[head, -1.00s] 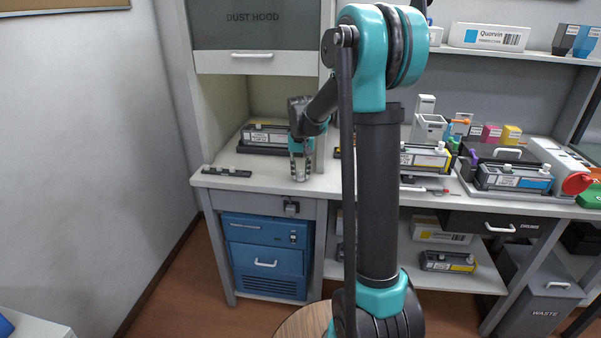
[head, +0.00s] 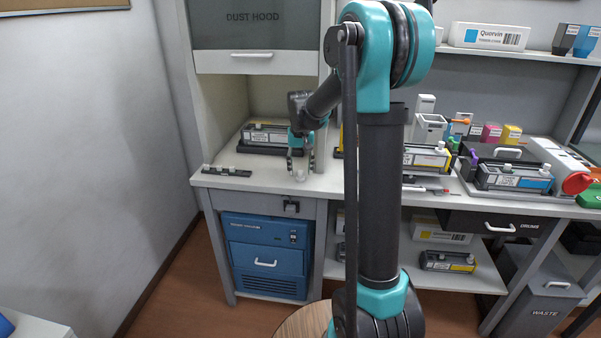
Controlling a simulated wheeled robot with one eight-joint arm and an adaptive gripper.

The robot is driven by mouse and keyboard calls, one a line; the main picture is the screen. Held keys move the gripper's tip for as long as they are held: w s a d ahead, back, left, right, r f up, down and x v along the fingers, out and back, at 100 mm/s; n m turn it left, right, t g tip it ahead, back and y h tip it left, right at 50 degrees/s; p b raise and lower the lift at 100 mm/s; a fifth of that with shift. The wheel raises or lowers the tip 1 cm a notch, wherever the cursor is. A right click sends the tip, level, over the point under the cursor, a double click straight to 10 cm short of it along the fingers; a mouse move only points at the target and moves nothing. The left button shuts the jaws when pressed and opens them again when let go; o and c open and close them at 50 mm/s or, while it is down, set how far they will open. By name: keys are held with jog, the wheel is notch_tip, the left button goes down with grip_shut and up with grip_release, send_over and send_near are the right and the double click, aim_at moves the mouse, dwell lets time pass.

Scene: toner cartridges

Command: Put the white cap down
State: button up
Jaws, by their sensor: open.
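The white cap (head: 301,176) is a small pale piece on the bench top, near the front edge of the bench (head: 262,184) below the dust hood. My gripper (head: 300,168) is right above it, pointing down, with its fingers apart on either side of the cap. The gripper is open. I cannot tell whether a finger still touches the cap.
A toner cartridge (head: 265,137) lies behind the gripper under the dust hood (head: 250,25). A dark rack with small pieces (head: 227,171) is to the left. More cartridges (head: 428,158) stand to the right, beyond my arm. Bench between the rack and the cap is clear.

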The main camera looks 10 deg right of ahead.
aim_at(301, 179)
notch_tip(301, 179, up, 10)
jog(key=s, duration=0.1)
jog(key=s+d+f+t, duration=0.1)
jog(key=s+f, duration=0.5)
jog(key=s, duration=0.3)
jog(key=s+d+f+t, duration=0.1)
jog(key=s+f, duration=0.5)
jog(key=s, duration=0.4)
jog(key=s+d+f+n, duration=0.1)
jog(key=s+d+f, duration=0.1)
jog(key=s+f, duration=0.4)
jog(key=s, duration=0.4)
jog(key=shift+s+f+t, duration=0.15)
jog(key=shift+f+t, duration=0.15)
jog(key=shift+t, duration=0.1)
